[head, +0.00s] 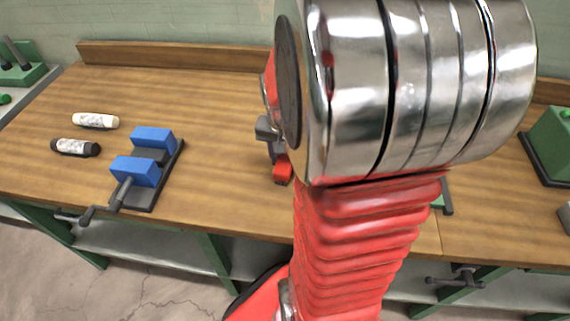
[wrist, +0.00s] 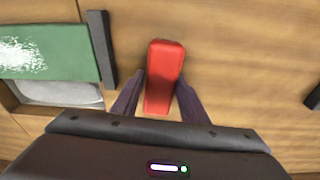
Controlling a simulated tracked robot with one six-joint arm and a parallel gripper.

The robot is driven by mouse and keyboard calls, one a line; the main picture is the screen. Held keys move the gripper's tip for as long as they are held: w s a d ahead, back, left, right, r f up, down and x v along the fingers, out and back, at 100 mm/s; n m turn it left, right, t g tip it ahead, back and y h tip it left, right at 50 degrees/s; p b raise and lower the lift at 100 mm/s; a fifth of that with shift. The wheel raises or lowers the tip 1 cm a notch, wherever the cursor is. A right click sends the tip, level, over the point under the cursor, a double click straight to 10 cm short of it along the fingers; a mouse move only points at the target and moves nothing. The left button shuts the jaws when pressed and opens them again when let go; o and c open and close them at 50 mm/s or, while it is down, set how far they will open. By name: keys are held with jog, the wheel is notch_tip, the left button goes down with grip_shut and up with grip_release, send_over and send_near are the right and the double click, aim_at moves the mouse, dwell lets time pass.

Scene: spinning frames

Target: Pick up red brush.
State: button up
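The red brush (wrist: 164,75) shows in the wrist view as a red block with its long side running away from me. My gripper (wrist: 161,82) has one dark finger on each side of its near part. The fingers look spread around the brush, with little or no gap; firm contact cannot be made out. In the head view, a small red piece with a dark lower edge, likely the brush (head: 283,169), shows at the wooden bench, partly hidden by my arm. My gripper is mostly hidden there.
A blue-jawed vise (head: 148,160) stands on the wooden bench (head: 215,115), with a white bottle (head: 96,121) and a black bottle (head: 75,147) to its left. A green box (head: 550,145) is at right. A green part with a dark bar (wrist: 102,48) lies left of the brush.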

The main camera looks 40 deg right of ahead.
aim_at(286, 158)
jog(key=c, duration=0.7)
jog(key=shift+r, duration=0.1)
notch_tip(286, 158, up, 10)
jog(key=shift+f, duration=0.1)
dwell(0.6)
jog(key=o, duration=0.5)
jog(key=c, duration=0.3)
jog(key=shift+c, duration=0.2)
jog(key=shift+s, duration=0.15)
